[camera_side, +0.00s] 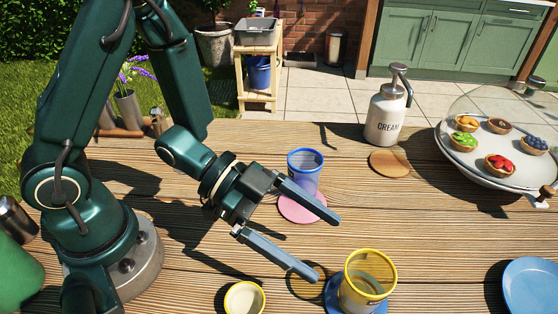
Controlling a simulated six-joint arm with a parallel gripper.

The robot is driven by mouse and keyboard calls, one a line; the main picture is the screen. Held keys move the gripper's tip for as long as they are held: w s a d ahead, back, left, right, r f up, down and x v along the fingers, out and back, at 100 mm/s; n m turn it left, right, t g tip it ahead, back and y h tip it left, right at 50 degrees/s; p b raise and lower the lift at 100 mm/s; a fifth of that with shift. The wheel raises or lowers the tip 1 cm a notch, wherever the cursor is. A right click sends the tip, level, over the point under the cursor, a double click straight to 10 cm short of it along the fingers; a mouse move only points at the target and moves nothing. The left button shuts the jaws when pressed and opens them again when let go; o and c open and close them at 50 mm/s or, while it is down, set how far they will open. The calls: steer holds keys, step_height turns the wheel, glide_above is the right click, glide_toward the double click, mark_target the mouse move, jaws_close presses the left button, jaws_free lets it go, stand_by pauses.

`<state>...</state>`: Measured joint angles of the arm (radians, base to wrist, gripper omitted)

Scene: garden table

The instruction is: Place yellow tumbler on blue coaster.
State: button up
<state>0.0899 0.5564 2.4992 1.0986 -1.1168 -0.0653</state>
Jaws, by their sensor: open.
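The yellow tumbler (368,279), clear with a yellow rim, stands upright at the lower middle right. It stands on the blue coaster (333,296), whose edge shows around its base. My gripper (329,248) is open and empty. Its two long fingers point towards the lower right, and their tips are apart from the tumbler in the picture, up and to the left of it. The lower right part of the tumbler's base is close to the bottom edge of the frame.
A blue tumbler (306,171) stands on a pink coaster (303,208) behind the fingers. A cream dispenser (386,115), a tan coaster (390,164) and a domed tart tray (468,174) are at the back right. A small yellow-rimmed cup (244,299) and a blue plate (532,286) are in front.

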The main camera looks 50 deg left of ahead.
steer(key=w+a+r+n+t+y, duration=0.2)
steer(key=w+a+r+n+y, duration=0.15)
steer(key=a+y, duration=0.35)
steer(key=w+a+r+n+t+y, duration=0.2)
steer(key=w+a+n+y, duration=0.15)
steer(key=a, duration=0.45)
steer(key=s+a+r+n+g, duration=0.1)
steer(key=s+n+g, duration=0.1)
steer(key=s, duration=0.4)
steer(key=s+a+r+n+g+y, duration=0.1)
steer(key=s+n, duration=0.3)
steer(key=s, duration=0.3)
steer(key=shift+s+r+g, duration=0.2)
steer(key=shift+r+g, duration=0.1)
steer(key=shift+g, duration=0.1)
steer(key=shift+n+y, duration=0.25)
steer(key=shift+n, duration=0.05)
